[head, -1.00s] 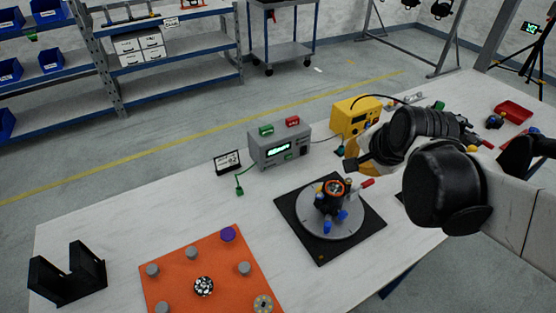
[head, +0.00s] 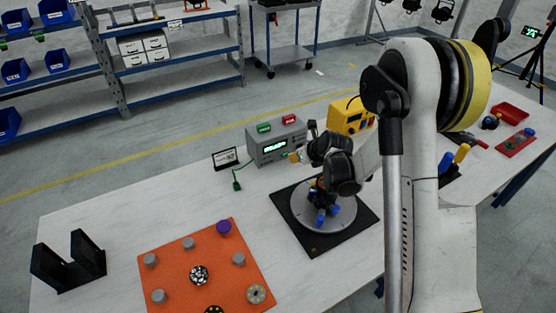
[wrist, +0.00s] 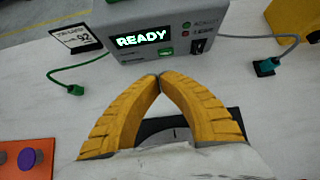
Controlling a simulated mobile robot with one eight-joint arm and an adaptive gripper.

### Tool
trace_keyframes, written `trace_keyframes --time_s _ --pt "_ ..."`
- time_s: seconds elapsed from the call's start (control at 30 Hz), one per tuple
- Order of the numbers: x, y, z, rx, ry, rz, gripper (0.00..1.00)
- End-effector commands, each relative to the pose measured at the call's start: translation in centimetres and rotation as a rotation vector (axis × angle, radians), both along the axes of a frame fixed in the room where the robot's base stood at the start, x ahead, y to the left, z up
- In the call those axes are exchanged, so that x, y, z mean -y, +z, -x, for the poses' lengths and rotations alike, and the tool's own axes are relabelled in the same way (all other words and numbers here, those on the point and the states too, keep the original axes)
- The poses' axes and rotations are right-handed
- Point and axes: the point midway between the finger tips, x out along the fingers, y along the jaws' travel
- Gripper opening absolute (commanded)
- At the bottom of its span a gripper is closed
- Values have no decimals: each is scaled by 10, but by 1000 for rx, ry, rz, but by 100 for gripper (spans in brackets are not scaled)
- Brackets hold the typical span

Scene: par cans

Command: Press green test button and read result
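The grey tester box (head: 262,152) stands at the back of the white table. Its lit display (wrist: 141,39) reads READY in the wrist view. A green button (wrist: 167,49) sits on the front panel, just right of and below the display. My gripper (wrist: 159,76) has two ribbed yellow fingers whose tips meet, with nothing visible between them. The tips are in front of the panel, a little below the green button in the picture, and appear apart from it. In the head view my gripper (head: 297,157) is at the tester's front right, partly hidden by my wrist.
Green (head: 264,128) and red (head: 288,119) blocks sit on the tester. A small sign (head: 225,158) stands left, near a green cable (wrist: 84,64). A round fixture (head: 345,216) on a black mat lies below my arm. A yellow instrument (head: 345,115) stands right. An orange board (head: 180,262) lies front left.

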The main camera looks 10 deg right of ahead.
Motion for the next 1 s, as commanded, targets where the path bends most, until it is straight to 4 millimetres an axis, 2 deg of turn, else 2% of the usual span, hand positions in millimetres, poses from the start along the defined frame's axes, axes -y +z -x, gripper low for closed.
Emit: trace_keyframes --time_s 0.47,0.63,1.0 --pt "0 -7 -4 -6 -23 -25 0" --pt "-5 -23 -17 -6 -21 -25 0" --pt "-19 -68 -59 -6 -22 -24 0"
